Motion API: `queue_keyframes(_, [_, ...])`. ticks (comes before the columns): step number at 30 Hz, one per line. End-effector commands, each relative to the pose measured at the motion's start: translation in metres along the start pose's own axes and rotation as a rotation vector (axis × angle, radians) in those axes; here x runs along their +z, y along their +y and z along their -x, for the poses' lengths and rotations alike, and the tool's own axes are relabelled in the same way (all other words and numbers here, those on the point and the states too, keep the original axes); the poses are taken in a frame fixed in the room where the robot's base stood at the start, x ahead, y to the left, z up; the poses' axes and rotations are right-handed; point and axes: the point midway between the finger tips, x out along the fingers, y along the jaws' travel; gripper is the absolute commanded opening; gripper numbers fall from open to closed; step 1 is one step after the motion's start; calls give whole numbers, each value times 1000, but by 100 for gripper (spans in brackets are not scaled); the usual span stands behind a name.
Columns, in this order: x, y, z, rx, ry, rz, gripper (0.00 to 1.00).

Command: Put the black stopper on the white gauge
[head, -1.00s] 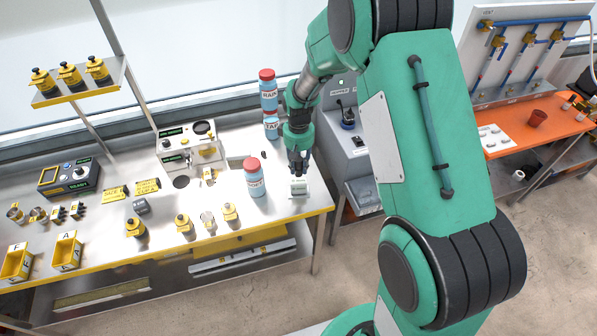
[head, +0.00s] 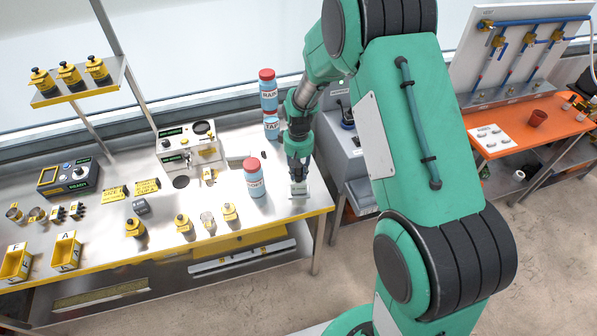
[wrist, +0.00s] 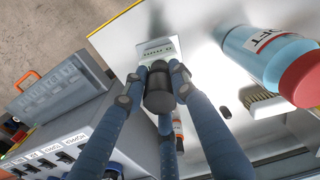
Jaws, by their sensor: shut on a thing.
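The white gauge (head: 300,191) is a small pale block near the right end of the steel bench. In the wrist view the white gauge (wrist: 158,50) shows dark marks on its face, just beyond the fingertips. My gripper (head: 298,172) is directly above it, pointing down. In the wrist view my gripper (wrist: 158,78) has its blue-grey fingers closed around the black stopper (wrist: 159,93), a dark cylinder. The stopper overlaps the gauge's near edge in that view. I cannot tell whether they touch. In the head view the fingers mostly hide the stopper.
A blue bottle with a red cap (head: 254,178) stands close left of the gripper. Two more bottles (head: 270,92) stand behind. A grey cabinet (head: 350,155) stands beyond the bench's right edge. Several yellow fittings (head: 183,224) line the front left.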

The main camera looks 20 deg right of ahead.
Motion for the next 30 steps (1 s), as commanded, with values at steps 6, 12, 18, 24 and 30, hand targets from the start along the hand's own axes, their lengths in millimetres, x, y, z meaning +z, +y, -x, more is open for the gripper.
queue_keyframes(6, [0, 0, -3, 0, -1, 0, 0])
queue_keyframes(12, [0, 0, -3, 0, -1, 0, 45])
queue_keyframes(18, [0, 0, -3, 0, -1, 0, 45])
queue_keyframes(24, [0, 0, 3, 0, 1, 0, 45])
queue_keyframes(30, [0, 0, 21, 0, 1, 0, 45])
